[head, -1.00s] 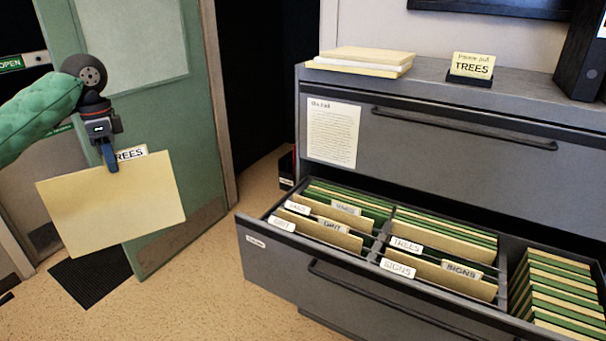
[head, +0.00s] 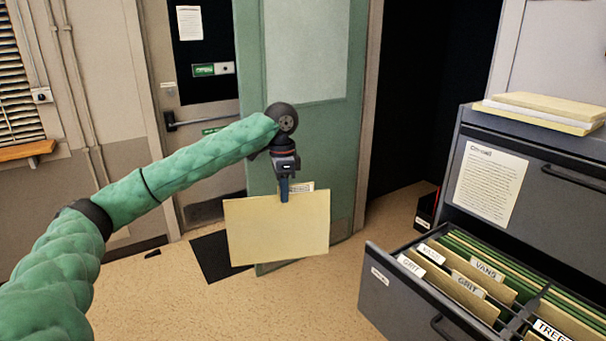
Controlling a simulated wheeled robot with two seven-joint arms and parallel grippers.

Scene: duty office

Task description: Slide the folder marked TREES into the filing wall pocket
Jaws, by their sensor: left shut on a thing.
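My left gripper (head: 284,190) is shut on the top edge of a cream folder (head: 277,230). The folder hangs in the air in front of the green door, left of the open drawer and apart from it. Its white label is partly covered by the gripper and too small to read now; it read as TREES a second ago. No filing wall pocket can be made out in this view. My right gripper is not in view.
An open grey cabinet drawer (head: 388,300) holds folders labelled VANS, GRIT and, at the right edge, a cut-off TREES tab (head: 551,331). Cream folders (head: 545,108) lie on the cabinet top. A green door (head: 305,130) stands ajar beyond my gripper. A dark mat (head: 215,257) lies on clear floor.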

